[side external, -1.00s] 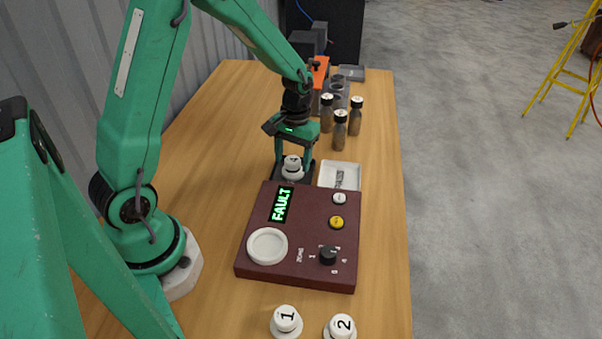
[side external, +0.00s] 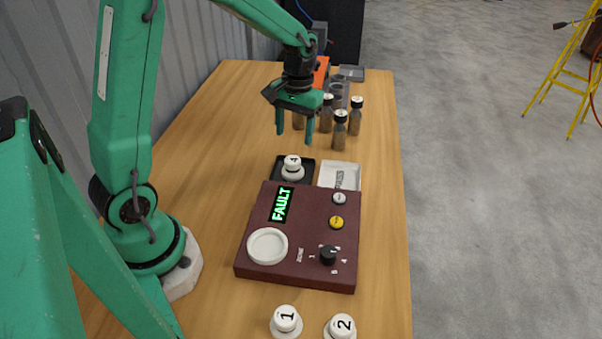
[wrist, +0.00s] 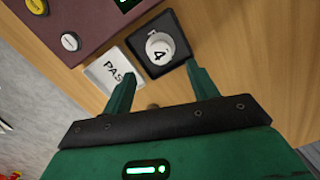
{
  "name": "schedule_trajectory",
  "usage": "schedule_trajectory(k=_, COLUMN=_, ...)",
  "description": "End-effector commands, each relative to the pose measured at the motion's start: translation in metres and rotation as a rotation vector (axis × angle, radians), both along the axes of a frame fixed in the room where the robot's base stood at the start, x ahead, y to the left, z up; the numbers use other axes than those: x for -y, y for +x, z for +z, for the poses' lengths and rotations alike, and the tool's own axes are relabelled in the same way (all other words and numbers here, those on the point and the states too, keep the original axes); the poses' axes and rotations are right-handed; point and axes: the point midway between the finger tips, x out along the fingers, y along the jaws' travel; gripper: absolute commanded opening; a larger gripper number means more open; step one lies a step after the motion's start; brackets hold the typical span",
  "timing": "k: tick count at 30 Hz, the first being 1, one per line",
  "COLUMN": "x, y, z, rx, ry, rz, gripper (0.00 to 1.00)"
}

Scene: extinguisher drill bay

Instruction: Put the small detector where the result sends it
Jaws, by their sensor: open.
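A small white detector (side external: 292,168) marked 4 sits upright in a black tray (side external: 306,179) behind the panel; the wrist view shows it too (wrist: 158,50). A white tray (side external: 325,180) marked PASS (wrist: 93,77) lies beside the black one. The maroon panel (side external: 310,275) has a lit display (side external: 282,204) reading FAULT and an empty white round base (side external: 267,246). My gripper (side external: 295,138) is open and empty, above and behind the black tray, clear of the detector. Detectors 1 (side external: 286,320) and 2 (side external: 341,327) stand at the near edge.
The panel carries a black dial (side external: 328,255), a yellow button (side external: 337,222) and a white button (side external: 339,198). Several dark bottles (side external: 340,130) with black caps stand behind the trays. The table is clear left of the trays.

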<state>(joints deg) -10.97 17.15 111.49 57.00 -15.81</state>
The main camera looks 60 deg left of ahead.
Motion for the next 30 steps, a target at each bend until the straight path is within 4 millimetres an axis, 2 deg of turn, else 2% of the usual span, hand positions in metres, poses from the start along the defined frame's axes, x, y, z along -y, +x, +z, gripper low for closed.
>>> schedule_trajectory(k=4, x=-0.001, y=0.003, z=0.023, rx=0.003, ry=0.000, rz=0.000, gripper=0.59)
schedule_trajectory(k=10, x=-0.001, y=0.004, z=0.039, rx=0.001, ry=0.000, rz=0.000, gripper=0.59)
schedule_trajectory(k=30, x=-0.001, y=0.004, z=0.043, rx=0.000, ry=0.000, rz=-0.001, gripper=0.59)
